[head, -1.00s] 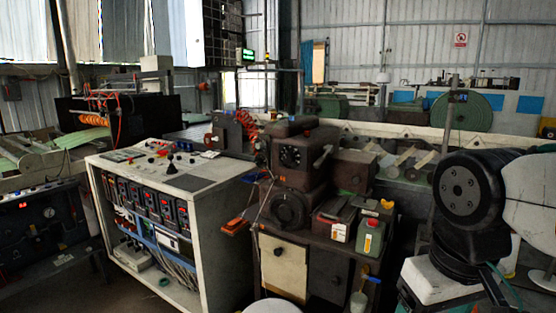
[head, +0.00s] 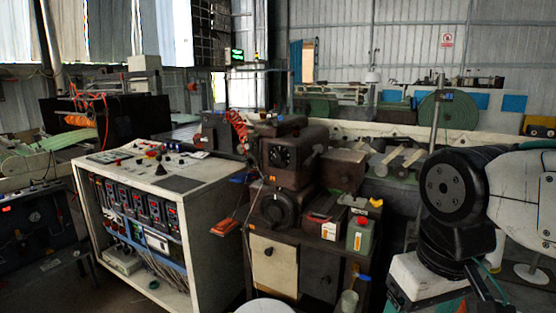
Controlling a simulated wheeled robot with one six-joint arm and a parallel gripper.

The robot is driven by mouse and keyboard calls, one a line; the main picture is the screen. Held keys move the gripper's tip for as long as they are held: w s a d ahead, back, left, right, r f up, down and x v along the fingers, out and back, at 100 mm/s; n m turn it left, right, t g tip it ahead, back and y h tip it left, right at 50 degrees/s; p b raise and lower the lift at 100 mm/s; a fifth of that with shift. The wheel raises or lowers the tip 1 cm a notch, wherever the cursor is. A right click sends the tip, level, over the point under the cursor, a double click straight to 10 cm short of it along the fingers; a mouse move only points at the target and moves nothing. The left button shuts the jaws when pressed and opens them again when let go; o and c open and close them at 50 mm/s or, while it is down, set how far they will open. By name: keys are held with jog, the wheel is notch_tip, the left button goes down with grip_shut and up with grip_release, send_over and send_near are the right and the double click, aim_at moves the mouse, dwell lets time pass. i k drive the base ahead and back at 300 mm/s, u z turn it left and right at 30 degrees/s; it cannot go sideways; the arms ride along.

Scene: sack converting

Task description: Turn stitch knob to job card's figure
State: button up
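A brown machine head (head: 318,140) stands at mid-picture in the head view. It carries a round dark dial (head: 282,157) with pale marks and, below it, a larger black round wheel or knob (head: 277,208). I cannot tell which of these is the stitch knob, and their settings are too small to read. I cannot make out a job card for certain; a small orange-edged item (head: 226,226) sticks out at the machine's left, its face unreadable. My gripper is outside the picture; only links of my arm show at the right.
A white control cabinet (head: 190,228) with knobs on top and lit displays stands left of the machine. A white round top (head: 265,307) is at the bottom edge.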

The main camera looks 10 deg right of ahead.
aim_at(278, 158)
jog(key=z, duration=0.15)
jog(key=k, duration=0.4)
jog(key=u, duration=0.7)
jog(key=i, duration=1.3)
jog(key=z, duration=0.75)
